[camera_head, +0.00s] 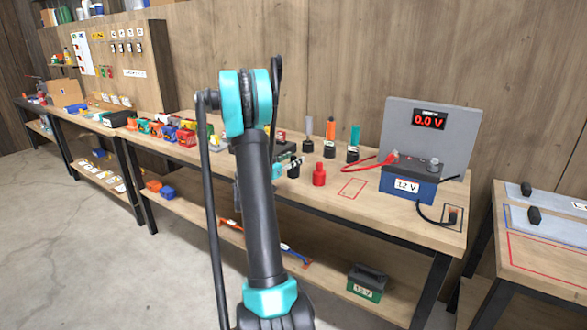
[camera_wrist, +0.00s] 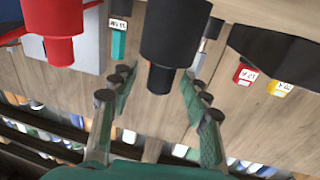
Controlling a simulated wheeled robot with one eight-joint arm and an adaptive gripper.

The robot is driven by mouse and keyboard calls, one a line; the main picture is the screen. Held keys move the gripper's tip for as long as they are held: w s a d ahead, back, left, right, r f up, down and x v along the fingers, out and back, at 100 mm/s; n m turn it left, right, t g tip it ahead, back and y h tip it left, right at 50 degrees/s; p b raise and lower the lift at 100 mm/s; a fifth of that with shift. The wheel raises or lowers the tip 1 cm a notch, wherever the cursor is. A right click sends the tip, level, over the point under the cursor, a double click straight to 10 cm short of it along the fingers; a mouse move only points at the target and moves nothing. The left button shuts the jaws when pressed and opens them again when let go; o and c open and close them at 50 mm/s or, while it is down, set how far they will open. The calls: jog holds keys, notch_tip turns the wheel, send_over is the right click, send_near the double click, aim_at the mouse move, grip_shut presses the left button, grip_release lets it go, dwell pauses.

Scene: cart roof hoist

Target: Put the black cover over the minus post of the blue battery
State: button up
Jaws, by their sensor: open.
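The blue battery (camera_head: 409,186), labelled 12 V, stands on the bench before a grey panel. A red cable reaches its left post; its right, grey post (camera_head: 433,164) looks bare. A black cable (camera_head: 432,215) hangs from the battery's right side onto the bench. The black cover (camera_head: 294,171) stands left of the red cover (camera_head: 319,174). My gripper (camera_head: 279,170) is beside the black cover, partly hidden by my arm. In the wrist view the open fingers (camera_wrist: 158,80) lie on either side of the black cover (camera_wrist: 172,30); I cannot tell whether they touch it. The red cover (camera_wrist: 53,25) is at upper left.
The grey panel (camera_head: 455,135) reads 0.0 V. Tools in black holders (camera_head: 330,150) stand behind the covers. A red outline (camera_head: 352,188) marks bare bench between the red cover and battery. Coloured parts (camera_head: 165,130) crowd the bench at left. A green battery (camera_head: 367,282) sits on the lower shelf.

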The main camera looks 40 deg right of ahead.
jog(key=shift+d, duration=0.2)
grip_shut()
dwell(0.3)
